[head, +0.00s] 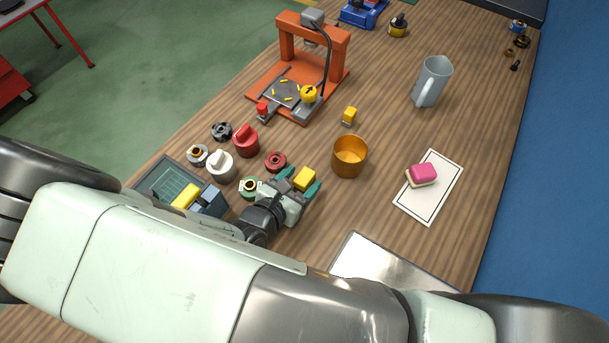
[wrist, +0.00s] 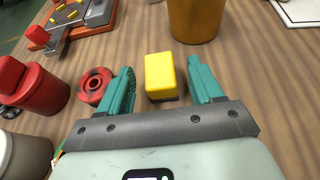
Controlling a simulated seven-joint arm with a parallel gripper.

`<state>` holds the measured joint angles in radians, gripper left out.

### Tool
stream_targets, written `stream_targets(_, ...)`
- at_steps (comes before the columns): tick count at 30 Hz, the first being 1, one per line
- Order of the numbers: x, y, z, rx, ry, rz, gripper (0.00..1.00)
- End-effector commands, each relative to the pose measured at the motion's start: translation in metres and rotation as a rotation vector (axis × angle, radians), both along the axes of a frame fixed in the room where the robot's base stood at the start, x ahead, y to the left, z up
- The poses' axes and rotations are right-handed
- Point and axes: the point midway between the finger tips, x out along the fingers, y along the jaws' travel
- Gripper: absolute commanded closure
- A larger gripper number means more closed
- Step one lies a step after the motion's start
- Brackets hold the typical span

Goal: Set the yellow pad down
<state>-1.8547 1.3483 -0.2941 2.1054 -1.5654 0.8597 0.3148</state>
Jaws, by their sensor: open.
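A small yellow block (head: 304,179), which looks like the yellow pad, stands on the wooden table. It also shows in the wrist view (wrist: 160,74), with a dark lower edge. My gripper (head: 291,187) is open, its teal fingers on either side of the block. In the wrist view a gap shows between the block and each finger (wrist: 160,70). A second, similar yellow block (head: 350,114) stands farther back, near the orange press.
An orange-gold cup (head: 350,157) stands just beyond my gripper. A red ring (head: 276,161), red pot (head: 245,139) and white pot (head: 221,166) crowd the left. The orange press (head: 284,61) is behind. A pink sponge (head: 423,174) lies on the white mat (head: 428,211) at right.

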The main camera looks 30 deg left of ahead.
Motion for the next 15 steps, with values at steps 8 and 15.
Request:
stream_targets(8, -0.007, 0.000, 0.049, 0.003, 0.002, -0.001, 0.34)
stream_targets(15, -0.007, 0.000, 0.071, -0.001, 0.000, 0.000, 0.34)
